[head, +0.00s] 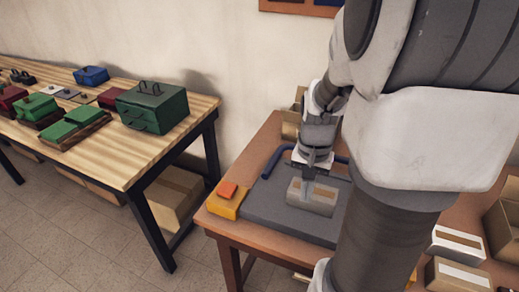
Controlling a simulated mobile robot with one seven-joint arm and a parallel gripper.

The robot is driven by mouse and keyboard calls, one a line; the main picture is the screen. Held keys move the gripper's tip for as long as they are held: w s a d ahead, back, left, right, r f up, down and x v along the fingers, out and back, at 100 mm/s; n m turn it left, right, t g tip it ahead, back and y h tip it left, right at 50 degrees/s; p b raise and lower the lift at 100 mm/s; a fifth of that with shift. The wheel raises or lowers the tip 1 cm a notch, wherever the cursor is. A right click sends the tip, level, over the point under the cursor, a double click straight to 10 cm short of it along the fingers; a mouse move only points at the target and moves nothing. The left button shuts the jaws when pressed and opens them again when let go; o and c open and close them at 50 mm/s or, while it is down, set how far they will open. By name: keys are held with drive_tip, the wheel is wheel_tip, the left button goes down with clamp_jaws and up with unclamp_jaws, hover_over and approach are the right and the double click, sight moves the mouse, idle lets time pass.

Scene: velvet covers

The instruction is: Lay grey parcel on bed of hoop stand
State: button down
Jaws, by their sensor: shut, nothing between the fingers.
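The grey parcel (301,203), a small light-grey box with brown patches on top, appears to lie on the flat dark-grey bed (262,207) of the hoop stand. A blue tube (272,162), seemingly the hoop, shows at the bed's back left and again right of my gripper. My gripper (314,172) points down just above the back edge of the parcel, shut and empty. Its fingertips are small here, and I cannot tell whether they touch the parcel. My arm hides the right part of the bed.
A yellow block (228,203) with an orange piece (227,189) on it sits at the brown table's left corner. Cardboard boxes (458,243) stand on the right. A separate wooden table (150,156) on the left holds green, red and blue cases. A floor gap separates the tables.

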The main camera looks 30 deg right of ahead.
sight(312, 197)
drive_tip(key=f, duration=0.3)
drive_tip(key=f+b, duration=0.1)
drive_tip(key=f, duration=0.2)
drive_tip(key=d+f+b, duration=0.1)
drive_tip(key=f, duration=0.2)
drive_tip(key=shift+w+f, duration=0.2)
drive_tip(key=shift+f, duration=0.1)
drive_tip(key=shift+w+d+f, duration=0.1)
drive_tip(key=shift+f, duration=0.55)
drive_tip(key=shift+w+d+r, duration=0.25)
drive_tip(key=shift+w+d, duration=0.6)
drive_tip(key=shift+d, duration=0.1)
drive_tip(key=shift+w+d, duration=0.4)
drive_tip(key=shift+d, duration=0.1)
drive_tip(key=shift+w, duration=0.1)
drive_tip(key=shift+w+d, duration=1.2)
drive_tip(key=shift+d, duration=0.25)
